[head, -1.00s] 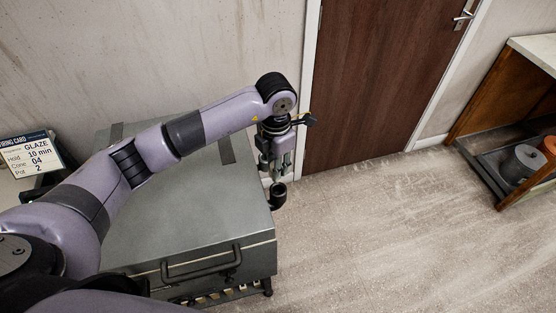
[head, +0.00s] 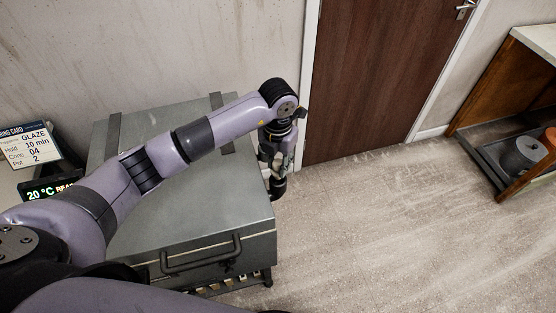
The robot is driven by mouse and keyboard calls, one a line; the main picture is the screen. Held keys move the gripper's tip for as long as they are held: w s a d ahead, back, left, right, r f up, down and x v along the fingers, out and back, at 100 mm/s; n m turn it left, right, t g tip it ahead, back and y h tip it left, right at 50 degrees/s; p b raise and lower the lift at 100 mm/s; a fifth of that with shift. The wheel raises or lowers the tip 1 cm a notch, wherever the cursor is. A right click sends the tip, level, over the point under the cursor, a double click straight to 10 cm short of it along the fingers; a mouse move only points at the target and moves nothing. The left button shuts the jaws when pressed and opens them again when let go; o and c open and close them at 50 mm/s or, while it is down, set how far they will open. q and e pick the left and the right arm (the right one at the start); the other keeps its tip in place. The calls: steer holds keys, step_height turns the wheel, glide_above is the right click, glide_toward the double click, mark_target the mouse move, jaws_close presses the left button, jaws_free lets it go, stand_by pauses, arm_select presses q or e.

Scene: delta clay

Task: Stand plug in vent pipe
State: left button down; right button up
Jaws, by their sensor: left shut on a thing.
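My left gripper (head: 274,163) points down at the right side of the grey kiln (head: 180,215). It is shut on the plug, which is small and mostly hidden by the fingers. The black vent pipe (head: 278,186) stands upright at the kiln's right side, directly under the gripper. The fingertips are very close to the pipe's mouth. I cannot tell whether the plug is inside the pipe or just above it. My right gripper is not in view.
The kiln lid is shut, with a handle (head: 201,256) on its front. A firing card (head: 27,146) and a lit display (head: 50,190) stand at left. A brown door (head: 375,75) is behind. A shelf with pots (head: 523,154) is at right. The floor (head: 400,230) between is clear.

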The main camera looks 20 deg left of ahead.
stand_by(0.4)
arm_select(q)
steer(key=shift+f+b, duration=0.4)
steer(key=shift+b, duration=0.1)
stand_by(0.4)
stand_by(0.4)
steer(key=shift+f, duration=0.15)
steer(key=shift+f+b, duration=0.7)
steer(key=shift+f, duration=0.15)
stand_by(0.3)
steer(key=shift+f+b, duration=0.6)
steer(key=shift+b, duration=0.1)
